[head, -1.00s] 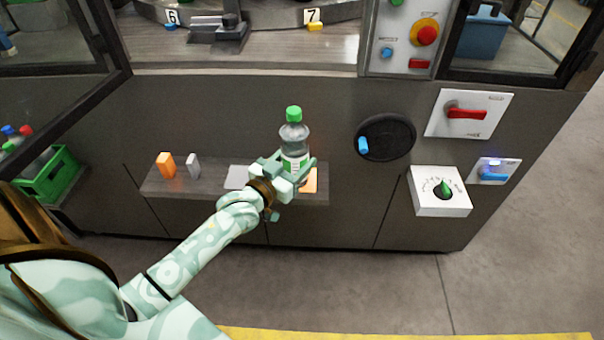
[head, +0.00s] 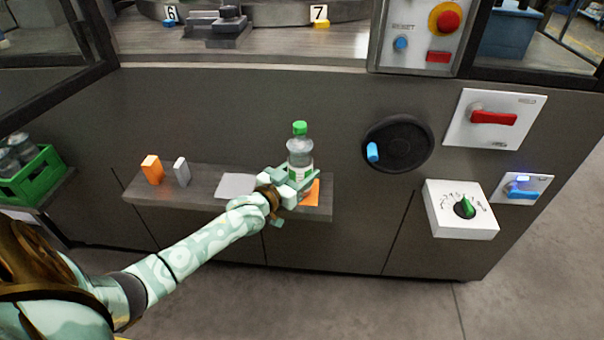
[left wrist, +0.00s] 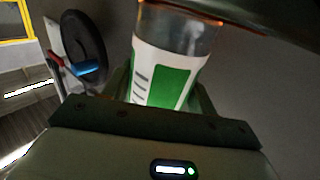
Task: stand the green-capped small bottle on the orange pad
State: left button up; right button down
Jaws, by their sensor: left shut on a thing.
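The green-capped small bottle (head: 300,151) is upright, clear, with a white and green label. My left gripper (head: 297,180) is shut around its lower part. In the left wrist view the bottle's label (left wrist: 170,75) fills the space between the fingers. The orange pad (head: 311,196) lies on the right part of the grey shelf, partly hidden by my gripper and the bottle. The bottle is over or just behind the pad; I cannot tell whether its base touches it. My right gripper is not in view.
The shelf (head: 200,186) also carries a light grey pad (head: 236,185), an orange block (head: 152,169) and a grey block (head: 181,171). A green crate (head: 38,178) with bottles stands at the left. A black handwheel (head: 398,144) and a white dial box (head: 461,209) are on the panel to the right.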

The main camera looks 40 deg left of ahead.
aim_at(292, 176)
pick_arm(q)
jog(key=shift+r, duration=0.15)
jog(key=o, duration=1)
jog(key=shift+f, duration=0.2)
jog(key=o, duration=0.4)
jog(key=shift+c, duration=0.2)
jog(key=shift+s, duration=0.1)
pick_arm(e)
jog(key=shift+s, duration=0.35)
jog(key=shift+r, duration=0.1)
pick_arm(q)
jog(key=shift+s+r, duration=0.1)
jog(key=shift+r, duration=0.05)
jog(key=s+p, duration=0.1)
jog(key=s, duration=0.1)
jog(key=shift+s+r+p, duration=0.2)
jog(key=shift+s+p, duration=0.2)
jog(key=s+p, duration=0.2)
jog(key=s, duration=0.7)
jog(key=shift+a+f+p, duration=0.2)
jog(key=shift+f+p, duration=0.05)
jog(key=shift+p, duration=0.15)
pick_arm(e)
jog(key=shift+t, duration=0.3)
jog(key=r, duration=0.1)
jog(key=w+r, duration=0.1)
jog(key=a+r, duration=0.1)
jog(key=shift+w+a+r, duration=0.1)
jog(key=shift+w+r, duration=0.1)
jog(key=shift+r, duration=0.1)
